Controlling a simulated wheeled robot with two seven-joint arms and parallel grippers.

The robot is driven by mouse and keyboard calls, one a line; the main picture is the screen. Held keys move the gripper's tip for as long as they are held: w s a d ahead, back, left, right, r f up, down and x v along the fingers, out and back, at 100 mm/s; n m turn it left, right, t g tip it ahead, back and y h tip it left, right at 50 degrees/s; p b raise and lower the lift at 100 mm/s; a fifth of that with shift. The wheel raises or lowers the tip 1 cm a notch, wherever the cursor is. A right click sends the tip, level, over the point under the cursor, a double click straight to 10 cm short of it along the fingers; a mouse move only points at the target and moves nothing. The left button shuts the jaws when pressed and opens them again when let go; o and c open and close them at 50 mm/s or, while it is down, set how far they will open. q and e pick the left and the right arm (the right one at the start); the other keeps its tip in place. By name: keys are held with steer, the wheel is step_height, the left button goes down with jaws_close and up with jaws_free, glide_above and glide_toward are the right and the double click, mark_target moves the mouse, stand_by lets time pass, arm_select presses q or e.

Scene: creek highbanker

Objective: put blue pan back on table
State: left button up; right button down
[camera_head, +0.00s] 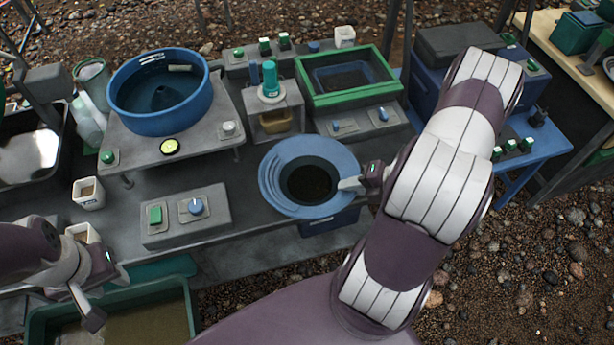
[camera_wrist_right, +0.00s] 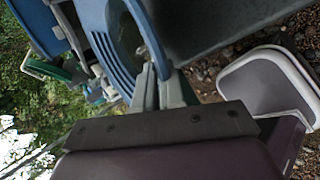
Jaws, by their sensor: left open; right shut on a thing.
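The blue pan (camera_head: 268,181) is a round, ridged dish with a dark middle, at the front edge of the grey table (camera_head: 239,226). My right gripper (camera_head: 358,184) is shut on its right rim. In the right wrist view the fingers (camera_wrist_right: 154,88) pinch the rim of the blue pan (camera_wrist_right: 108,42). The pan overlaps the table's front edge in the head view; whether it touches the table I cannot tell. My left gripper (camera_head: 108,294) is open and empty at the lower left, above the green tub.
A control box (camera_head: 187,220) stands left of the pan. A blue round bowl (camera_head: 160,95) on a raised stand, a green-framed tray (camera_head: 345,78) and a teal bottle (camera_head: 270,80) stand behind it. A green tub (camera_head: 185,300) with murky water is at the front left.

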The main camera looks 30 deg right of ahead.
mark_target(315, 184)
steer(key=w+a, duration=0.1)
steer(key=w, duration=0.1)
steer(key=w+a, duration=0.3)
steer(key=w, duration=0.1)
steer(key=shift+w+a+f, duration=0.1)
steer(key=shift+a, duration=0.3)
steer(key=shift+w+a, duration=0.4)
step_height(315, 184, down, 4)
steer(key=shift+w+r, duration=0.1)
steer(key=shift+r, duration=0.1)
steer(key=c, duration=1.2)
jaws_free()
steer(key=shift+c, duration=0.2)
